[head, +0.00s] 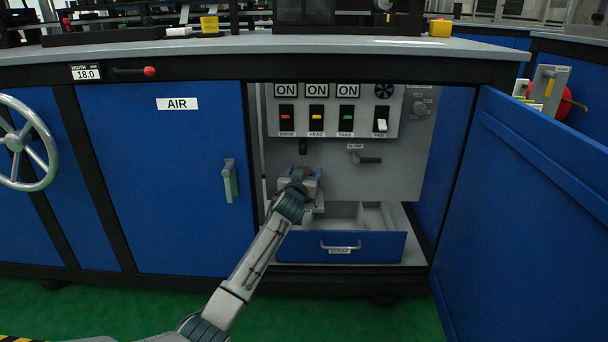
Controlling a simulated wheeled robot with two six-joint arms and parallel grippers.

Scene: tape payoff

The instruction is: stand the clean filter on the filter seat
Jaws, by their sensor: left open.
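My left gripper (309,184) reaches into the open cabinet, just above the left part of a pulled-out drawer (372,246). It is open, and its fingertips are mostly hidden by my own wrist. I cannot make out the clean filter or the filter seat for sure. Anything directly in front of the gripper is hidden behind it. My right gripper is not in view.
The cabinet's blue door (535,200) stands open at right. A switch panel (340,110) is above the gripper, with a small black lever (370,160) at its right. The drawer has light dividers. The closed AIR door (165,190) is at left.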

